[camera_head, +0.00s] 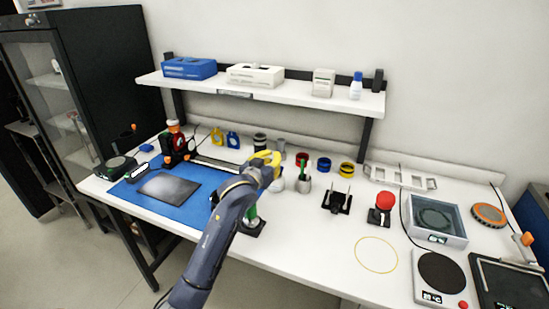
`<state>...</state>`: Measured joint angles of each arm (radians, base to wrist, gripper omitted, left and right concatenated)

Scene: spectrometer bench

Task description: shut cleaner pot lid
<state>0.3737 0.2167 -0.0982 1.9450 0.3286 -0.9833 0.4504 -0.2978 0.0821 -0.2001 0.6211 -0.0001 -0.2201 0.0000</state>
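My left arm reaches up from the bottom, and its yellow-ended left gripper (268,163) is over the middle of the bench. Its fingers are too small and overlapped to tell open from shut. A small pale pot (277,185) stands just below and right of the gripper, partly hidden by it. A second pale pot (303,184) with a green item in it stands to its right. I cannot tell for sure which pot is the cleaner pot, and no lid shows clearly. My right gripper is not in view.
Behind stand a red-topped pot (301,160), a blue pot (323,165) and a yellow-and-black pot (346,169). A black holder (337,201) and a red knob (385,200) are to the right. A blue mat (136,191) lies left. A shelf (215,88) overhangs the back.

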